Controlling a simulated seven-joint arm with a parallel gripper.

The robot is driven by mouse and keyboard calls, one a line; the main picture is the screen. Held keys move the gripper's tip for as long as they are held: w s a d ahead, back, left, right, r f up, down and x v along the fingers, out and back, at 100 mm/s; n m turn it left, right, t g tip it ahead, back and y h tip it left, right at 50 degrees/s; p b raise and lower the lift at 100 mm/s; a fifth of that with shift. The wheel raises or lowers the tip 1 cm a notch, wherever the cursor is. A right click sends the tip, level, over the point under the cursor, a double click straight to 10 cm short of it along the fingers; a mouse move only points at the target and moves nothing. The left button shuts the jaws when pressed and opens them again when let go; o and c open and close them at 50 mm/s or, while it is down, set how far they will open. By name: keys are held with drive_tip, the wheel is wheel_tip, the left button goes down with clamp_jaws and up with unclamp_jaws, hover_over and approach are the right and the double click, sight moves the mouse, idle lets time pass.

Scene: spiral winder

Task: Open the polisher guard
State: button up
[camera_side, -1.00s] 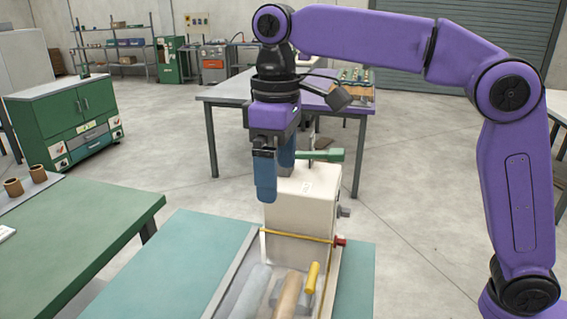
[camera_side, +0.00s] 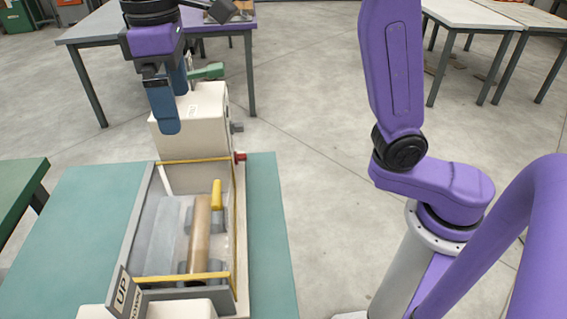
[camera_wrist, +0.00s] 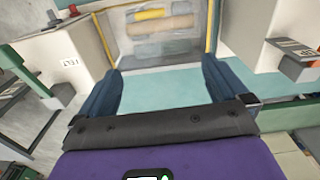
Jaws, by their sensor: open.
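The polisher has a white housing (camera_side: 190,115) at its far end and a clear guard (camera_side: 165,225) edged with yellow strips. The guard lies over a brown roller (camera_side: 201,230) and a yellow handle-like piece (camera_side: 215,194); it looks closed. In the wrist view the clear guard (camera_wrist: 180,47) is ahead, beyond my fingers, with the brown roller (camera_wrist: 165,28) behind it. My gripper (camera_side: 173,105) points down by the near top of the white housing in the side view, its fingers apart. In the wrist view my gripper (camera_wrist: 160,88) is open, with nothing between its fingers.
The polisher stands on a teal bench (camera_side: 270,235). Signs, one reading UP (camera_side: 122,292), stand at its near end.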

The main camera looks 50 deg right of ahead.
drive_tip(key=s+d+f+n, duration=0.2)
drive_tip(key=s+d+f, duration=0.6)
drive_tip(key=s+d, duration=0.3)
drive_tip(key=s+d+f+n, duration=0.1)
drive_tip(key=s+d+f, duration=0.7)
drive_tip(key=s+d, duration=0.35)
wheel_tip(320, 180, up, 12)
drive_tip(key=m, duration=0.3)
hover_over(215, 192)
wheel_tip(215, 192, down, 17)
